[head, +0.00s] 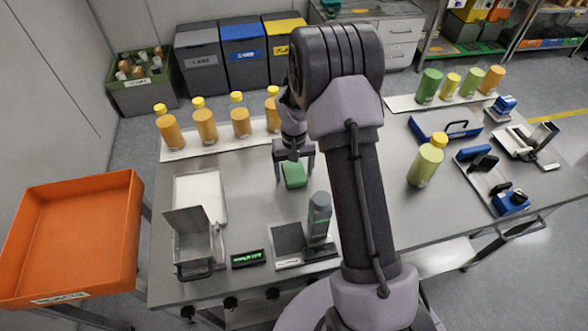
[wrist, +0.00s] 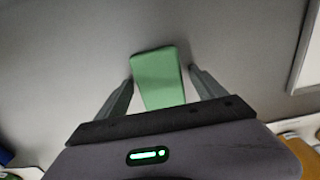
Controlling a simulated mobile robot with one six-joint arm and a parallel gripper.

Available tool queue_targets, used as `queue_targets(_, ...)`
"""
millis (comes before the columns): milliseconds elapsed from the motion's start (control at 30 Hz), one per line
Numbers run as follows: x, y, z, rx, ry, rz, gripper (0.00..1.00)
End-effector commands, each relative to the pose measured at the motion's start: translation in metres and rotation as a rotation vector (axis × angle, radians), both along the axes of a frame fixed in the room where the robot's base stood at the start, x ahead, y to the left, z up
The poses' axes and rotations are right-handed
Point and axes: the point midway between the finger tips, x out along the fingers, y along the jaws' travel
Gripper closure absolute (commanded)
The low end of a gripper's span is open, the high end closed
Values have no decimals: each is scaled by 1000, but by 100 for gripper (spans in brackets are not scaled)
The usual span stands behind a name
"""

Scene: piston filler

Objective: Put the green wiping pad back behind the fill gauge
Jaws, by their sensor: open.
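The green wiping pad (head: 294,175) lies on the grey bench top near the middle, below my gripper (head: 293,162). In the wrist view the pad (wrist: 158,78) is between the two fingers of my open gripper (wrist: 161,80), with a gap on each side. Its lower end is hidden by the gripper body. I cannot tell for sure which device is the fill gauge.
A metal box with a raised lid (head: 190,240) and a small green-lit display (head: 248,259) are at the front left. Orange bottles (head: 205,125) stand at the back. A yellow-green bottle (head: 426,165) stands right of my arm. An orange bin (head: 75,235) is left of the bench.

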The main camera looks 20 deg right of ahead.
Motion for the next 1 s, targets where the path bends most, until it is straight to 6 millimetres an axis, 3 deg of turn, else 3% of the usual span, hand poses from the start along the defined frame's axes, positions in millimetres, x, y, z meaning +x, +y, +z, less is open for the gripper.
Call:
queue_targets(133, 1, 0, 23, -1, -3, 0, 20)
queue_targets(400, 1, 0, 99, -1, -3, -1, 20)
queue_targets(567, 0, 0, 121, 0, -1, 0, 20)
queue_targets(667, -4, 7, 146, 2, -27, -8, 20)
queue_targets(767, -26, 31, 207, 13, -106, -36, 20)
queue_targets(800, -43, 45, 237, 24, -148, -51, 20)
queue_targets(900, -100, 80, 299, 64, -258, -93, 20)
queue_targets(1000, -163, 110, 333, 119, -362, -129, 20)
